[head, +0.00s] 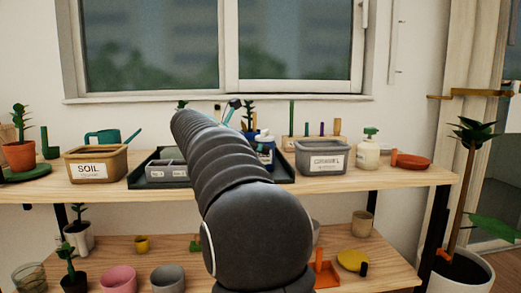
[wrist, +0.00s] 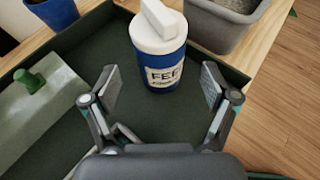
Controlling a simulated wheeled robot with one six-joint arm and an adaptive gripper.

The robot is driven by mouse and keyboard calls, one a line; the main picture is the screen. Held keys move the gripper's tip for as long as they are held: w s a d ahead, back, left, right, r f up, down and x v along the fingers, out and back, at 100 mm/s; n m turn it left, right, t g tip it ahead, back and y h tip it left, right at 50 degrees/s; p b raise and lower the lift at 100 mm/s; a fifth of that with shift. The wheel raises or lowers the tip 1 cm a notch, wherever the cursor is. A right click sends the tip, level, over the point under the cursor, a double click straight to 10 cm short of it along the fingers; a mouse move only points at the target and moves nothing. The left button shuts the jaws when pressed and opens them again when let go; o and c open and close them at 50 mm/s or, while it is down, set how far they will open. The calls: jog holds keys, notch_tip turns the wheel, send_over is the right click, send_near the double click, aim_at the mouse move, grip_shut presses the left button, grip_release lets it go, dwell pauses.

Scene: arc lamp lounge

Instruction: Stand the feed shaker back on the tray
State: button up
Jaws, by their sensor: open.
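The feed shaker (wrist: 160,75) is a blue and white cylinder with a white cap, labelled "FEE…". In the wrist view it stands upright on the dark green tray (wrist: 185,125). My gripper (wrist: 160,84) is open, its two fingers apart, with the shaker ahead of and between their tips. I see no contact between the fingers and the shaker. In the head view the shaker (head: 267,152) is partly hidden behind my arm, and the tray (head: 135,181) shows on both sides of the arm. My gripper is mostly hidden there.
A grey labelled bin (head: 321,158) stands right of the tray, with a soap-type bottle (head: 367,152) beyond it. A soil box (head: 96,165) stands to the left. In the wrist view a green-knobbed board (wrist: 40,110) and a blue pot (wrist: 52,12) lie left of the shaker.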

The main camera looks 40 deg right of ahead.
jog(key=v, duration=0.7)
jog(key=shift+a+r+p, duration=0.1)
jog(key=shift+a+p, duration=0.2)
jog(key=shift+p, duration=0.1)
jog(key=s+a+f+m+t+y, duration=0.3)
jog(key=s+a+f+m+y, duration=1)
jog(key=s+a+f+m, duration=0.6)
jog(key=s+a+f, duration=0.6)
jog(key=s+f, duration=0.3)
jog(key=shift+s+a+m, duration=0.15)
jog(key=shift+a+m, duration=0.05)
jog(key=shift+m, duration=0.2)
jog(key=shift+r, duration=0.1)
